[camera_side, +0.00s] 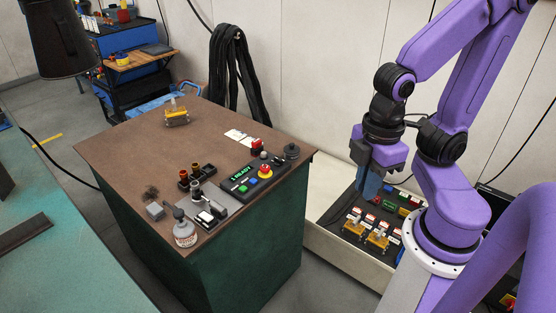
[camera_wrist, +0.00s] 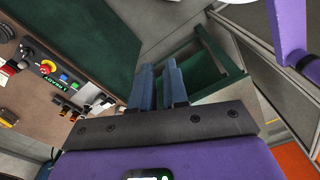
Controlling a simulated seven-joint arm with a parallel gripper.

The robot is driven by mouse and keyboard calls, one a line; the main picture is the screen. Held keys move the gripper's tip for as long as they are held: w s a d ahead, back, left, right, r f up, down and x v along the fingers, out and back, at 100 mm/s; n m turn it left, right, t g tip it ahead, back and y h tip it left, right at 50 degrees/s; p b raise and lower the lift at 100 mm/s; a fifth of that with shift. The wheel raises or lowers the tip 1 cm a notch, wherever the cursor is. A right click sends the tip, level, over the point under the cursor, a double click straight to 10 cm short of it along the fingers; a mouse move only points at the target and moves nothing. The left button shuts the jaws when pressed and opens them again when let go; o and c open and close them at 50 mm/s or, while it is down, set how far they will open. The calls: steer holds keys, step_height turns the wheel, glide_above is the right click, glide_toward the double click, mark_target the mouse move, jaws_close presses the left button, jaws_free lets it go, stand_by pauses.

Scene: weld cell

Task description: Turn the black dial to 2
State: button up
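The black dial (camera_side: 291,150) is a round dark knob standing on the brown tabletop near its far right corner, in the side view. Its pointer and markings are too small to read. My gripper (camera_side: 368,186) hangs to the right of the table, fingers pointing down, clear of the dial. In the wrist view the two blue-grey fingers of my gripper (camera_wrist: 159,82) are close together with a narrow gap and nothing visible between them.
A black panel (camera_side: 240,187) with coloured buttons and a red emergency stop (camera_side: 265,171) sits beside the dial. A low tray (camera_side: 320,239) with electrical parts lies below my gripper.

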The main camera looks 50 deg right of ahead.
steer(key=shift+o, duration=1.3)
steer(key=shift+w+a, duration=0.15)
steer(key=shift+w, duration=0.15)
steer(key=w+a+m, duration=0.2)
steer(key=w+m, duration=0.2)
steer(key=w, duration=0.9)
steer(key=m, duration=0.9)
glide_above(278, 159)
step_height(278, 159, down, 6)
step_height(278, 159, down, 17)
steer(key=shift+d+r, duration=0.1)
steer(key=shift+r, duration=0.1)
jaws_close()
